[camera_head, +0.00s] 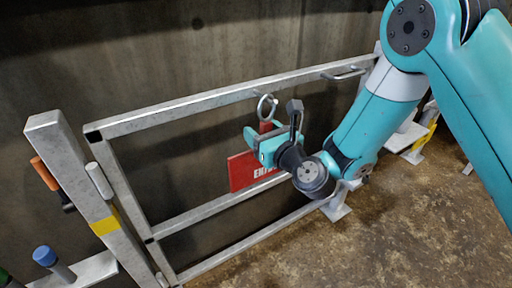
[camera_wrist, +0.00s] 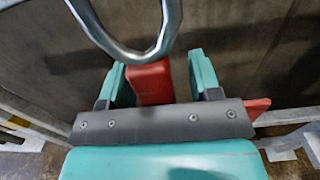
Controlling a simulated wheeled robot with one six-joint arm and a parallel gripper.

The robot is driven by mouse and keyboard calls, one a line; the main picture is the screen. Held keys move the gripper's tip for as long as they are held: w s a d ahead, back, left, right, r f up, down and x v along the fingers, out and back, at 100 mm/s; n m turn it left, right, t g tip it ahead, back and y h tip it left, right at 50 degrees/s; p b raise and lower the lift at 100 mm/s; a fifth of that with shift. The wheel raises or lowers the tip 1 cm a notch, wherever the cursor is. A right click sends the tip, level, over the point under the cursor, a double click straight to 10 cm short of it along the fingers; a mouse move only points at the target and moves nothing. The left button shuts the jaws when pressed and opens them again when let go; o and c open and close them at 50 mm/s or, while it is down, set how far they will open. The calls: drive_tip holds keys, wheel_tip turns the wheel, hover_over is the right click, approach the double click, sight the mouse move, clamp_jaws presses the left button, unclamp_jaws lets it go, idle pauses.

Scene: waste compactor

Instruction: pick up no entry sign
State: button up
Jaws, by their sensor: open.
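The no entry sign (camera_head: 241,172) is a red plate with white lettering, partly readable, in the head view. It hangs at the metal gate, below a metal ring (camera_head: 265,107) on the top rail. My gripper (camera_head: 253,141) is in front of the sign's upper part and hides much of it. In the wrist view, the sign's red upper part (camera_wrist: 152,82) stands between the two teal fingers of my gripper (camera_wrist: 158,80), with a visible gap on the right side. The ring (camera_wrist: 150,50) looms large and close above the fingers. The fingers are open.
The gate's top rail (camera_head: 180,110) and lower rail (camera_head: 215,205) run close around my gripper. A grey post (camera_head: 85,185) with an orange-handled item (camera_head: 44,173) stands at left. A blue-capped peg (camera_head: 45,256) is at lower left. The brown floor (camera_head: 400,230) is clear at right.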

clamp_jaws()
drive_tip(key=shift+r, duration=0.15)
